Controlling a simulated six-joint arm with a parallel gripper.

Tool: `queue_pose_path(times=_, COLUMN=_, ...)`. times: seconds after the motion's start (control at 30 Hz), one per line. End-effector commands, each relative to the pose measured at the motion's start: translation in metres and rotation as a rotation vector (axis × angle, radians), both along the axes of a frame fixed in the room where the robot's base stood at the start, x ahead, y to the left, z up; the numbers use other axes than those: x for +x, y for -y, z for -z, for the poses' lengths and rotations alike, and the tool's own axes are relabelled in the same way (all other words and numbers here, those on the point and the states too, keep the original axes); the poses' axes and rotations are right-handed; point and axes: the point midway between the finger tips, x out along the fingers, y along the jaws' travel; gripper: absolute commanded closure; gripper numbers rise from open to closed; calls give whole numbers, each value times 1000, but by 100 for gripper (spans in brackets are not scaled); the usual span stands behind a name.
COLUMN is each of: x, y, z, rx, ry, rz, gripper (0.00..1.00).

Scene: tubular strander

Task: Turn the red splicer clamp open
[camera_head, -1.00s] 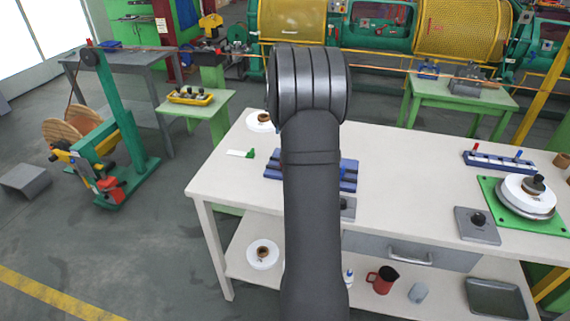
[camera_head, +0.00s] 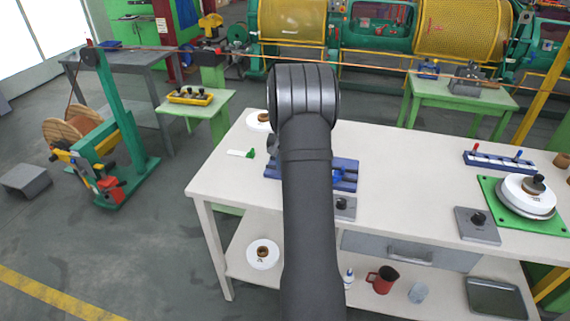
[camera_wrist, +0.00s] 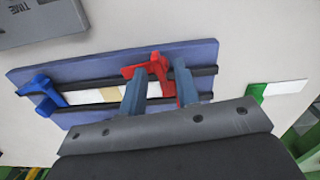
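A blue splicer board (camera_head: 345,185) lies on the white bench, partly hidden behind my arm in the head view. In the wrist view the board (camera_wrist: 60,78) carries dark rails, a light strip with a tan patch, and a blue clamp (camera_wrist: 44,95) at its left end. The red splicer clamp (camera_wrist: 155,66) is right of the board's middle, with a bar across the far rail and a part reaching toward me. My gripper (camera_wrist: 160,84) is open, its two fingers apart on either side of part of the red clamp. Whether either finger touches it I cannot tell.
A green-handled tool with a white strip (camera_head: 243,153) lies left of the board. A grey block (camera_head: 344,207) stands in front of it. A second rack with red and blue handles (camera_head: 498,162) and a white spool on a green plate (camera_head: 526,192) are at right. The bench between is clear.

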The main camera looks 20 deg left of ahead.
Motion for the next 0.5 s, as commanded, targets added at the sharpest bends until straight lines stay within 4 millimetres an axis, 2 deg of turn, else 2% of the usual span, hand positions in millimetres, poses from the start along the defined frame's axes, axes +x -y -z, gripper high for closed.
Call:
queue_pose_path(times=0.13, x=0, y=0, z=0, rx=0, ry=0, rz=0, gripper=73)
queue_pose_path(times=0.27, x=0, y=0, z=0, rx=0, ry=0, rz=0, gripper=98)
queue_pose_path(times=0.5, x=0, y=0, z=-1, rx=0, ry=0, rz=20, gripper=100)
